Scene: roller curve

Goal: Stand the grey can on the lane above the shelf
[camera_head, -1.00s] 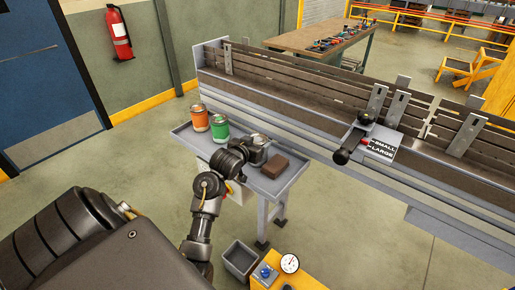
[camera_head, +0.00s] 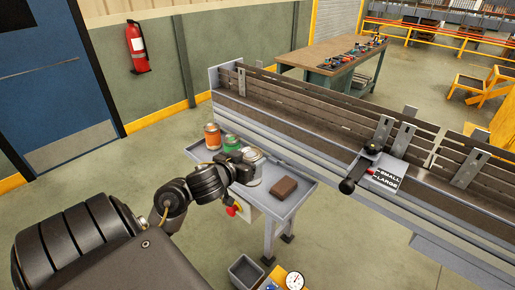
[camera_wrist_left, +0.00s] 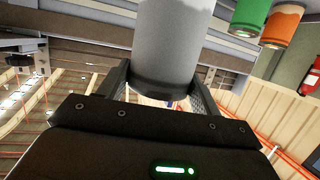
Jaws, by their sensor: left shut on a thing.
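The grey can (camera_head: 254,170) is held in my left gripper (camera_head: 246,160) over the grey shelf (camera_head: 293,205). In the left wrist view the can (camera_wrist_left: 172,45) stands between the two fingers (camera_wrist_left: 160,90), which are shut on it. I cannot tell clearly how far its base is above the shelf. The lane (camera_head: 300,133) is the long brown track behind and above the shelf, with slatted back boards; no can shows on it. My right gripper is not in view.
A green can (camera_head: 231,145) and an orange can (camera_head: 212,137) stand at the shelf's left end, close to my left gripper. A brown block (camera_head: 284,187) lies to the right of the can. A black-handled lever (camera_head: 352,180) and a small/large sign (camera_head: 386,176) sit at the lane's front edge.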

